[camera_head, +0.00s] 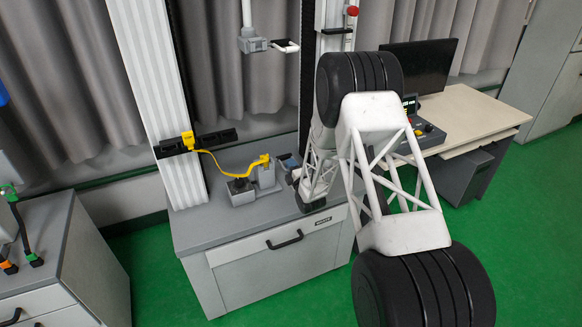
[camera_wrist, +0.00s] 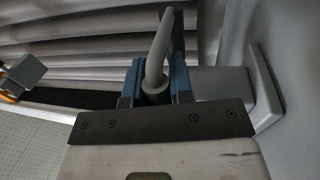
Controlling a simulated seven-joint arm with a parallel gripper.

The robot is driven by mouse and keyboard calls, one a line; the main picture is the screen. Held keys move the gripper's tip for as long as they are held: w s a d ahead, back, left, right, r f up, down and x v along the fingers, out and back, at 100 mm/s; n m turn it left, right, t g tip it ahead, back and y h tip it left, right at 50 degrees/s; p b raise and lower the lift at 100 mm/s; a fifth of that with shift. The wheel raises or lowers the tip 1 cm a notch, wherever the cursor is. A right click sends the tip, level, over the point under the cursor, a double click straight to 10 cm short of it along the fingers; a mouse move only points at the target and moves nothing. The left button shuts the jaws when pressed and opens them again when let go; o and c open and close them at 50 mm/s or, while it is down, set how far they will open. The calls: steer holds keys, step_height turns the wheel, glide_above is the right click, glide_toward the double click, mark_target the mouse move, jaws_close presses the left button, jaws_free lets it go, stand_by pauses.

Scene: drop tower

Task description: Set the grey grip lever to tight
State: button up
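In the wrist view, a grey rounded lever (camera_wrist: 158,55), which looks like the grip lever, rises between the two blue fingers of my gripper (camera_wrist: 156,82). The fingers stand partly apart and their inner faces appear to press on the lever's round end from both sides. In the head view, my gripper (camera_head: 288,162) is small, low over the grey cabinet top, just right of a grey block. The lever cannot be made out there, and my arm covers much of that area. No tight marking is legible.
A white column (camera_head: 160,90) stands behind. A grey unit (camera_head: 252,43) hangs above. A desk (camera_head: 465,115) with a monitor is at the right.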

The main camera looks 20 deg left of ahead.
jaws_close()
steer(key=shift+r, duration=0.15)
steer(key=shift+w+a+r+g+h, duration=0.25)
steer(key=shift+r+g+h, duration=0.5)
steer(key=shift+g+h, duration=0.25)
steer(key=shift+w+a+r+g+h, duration=0.2)
steer(key=shift+w+r+g+h, duration=0.1)
steer(key=shift+r+g+h, duration=0.55)
steer(key=shift+w+a+r+g+h, duration=0.25)
steer(key=shift+r+g+h, duration=0.35)
steer(key=shift+g+h, duration=0.55)
steer(key=shift+w+a+r+g+h, duration=0.35)
steer(key=shift+w+r+g+h, duration=0.05)
steer(key=shift+g+h, duration=0.4)
steer(key=o, duration=0.6)
jaws_free()
steer(key=shift+s, duration=0.1)
